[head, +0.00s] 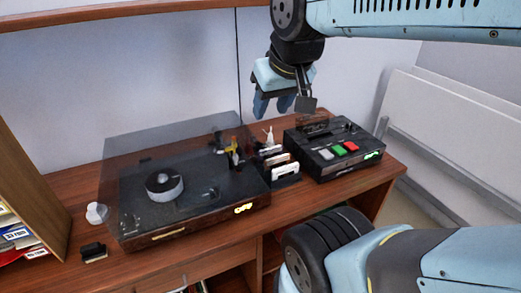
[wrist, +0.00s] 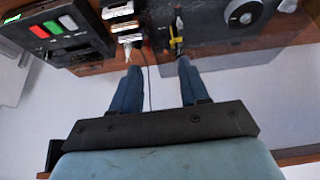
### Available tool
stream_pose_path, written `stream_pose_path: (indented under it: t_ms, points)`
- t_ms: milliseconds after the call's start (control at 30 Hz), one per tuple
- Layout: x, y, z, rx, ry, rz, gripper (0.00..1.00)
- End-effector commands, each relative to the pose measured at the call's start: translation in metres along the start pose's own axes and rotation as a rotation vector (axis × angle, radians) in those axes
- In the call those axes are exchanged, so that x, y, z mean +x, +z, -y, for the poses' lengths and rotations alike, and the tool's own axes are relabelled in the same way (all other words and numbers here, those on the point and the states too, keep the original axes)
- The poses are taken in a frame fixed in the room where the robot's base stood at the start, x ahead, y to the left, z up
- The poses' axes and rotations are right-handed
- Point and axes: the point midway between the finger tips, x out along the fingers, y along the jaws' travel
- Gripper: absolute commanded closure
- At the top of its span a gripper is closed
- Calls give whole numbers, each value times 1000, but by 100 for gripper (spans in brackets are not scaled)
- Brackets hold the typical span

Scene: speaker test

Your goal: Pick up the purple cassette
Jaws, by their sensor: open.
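Several cassettes (head: 281,160) stand in a small dark rack between the turntable and the cassette deck. Their visible edges look white or pale, and I cannot make out which one is purple. The cassettes also show at the top of the wrist view (wrist: 122,22). My gripper (head: 280,104) hangs in the air above and behind the rack, apart from it. Its two blue fingers are spread with nothing between them, as the wrist view (wrist: 158,68) also shows.
A turntable (head: 140,215) with a clear raised lid stands left of the rack. A black cassette deck (head: 325,165) with green and red buttons stands right. A white figurine (head: 269,135) and a yellow item (head: 234,152) are near the rack. The wooden desk (head: 225,235) has bare front room.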

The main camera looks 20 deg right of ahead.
Motion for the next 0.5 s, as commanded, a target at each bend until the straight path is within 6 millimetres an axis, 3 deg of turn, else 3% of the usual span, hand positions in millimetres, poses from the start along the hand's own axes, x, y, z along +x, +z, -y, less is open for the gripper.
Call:
stream_pose_path:
  t_ms: [233, 500]
  points:
    - [18, -26, -8, -178, 22, 73, 55]
    - [63, -69, -30, -530, -7, 208, 55]
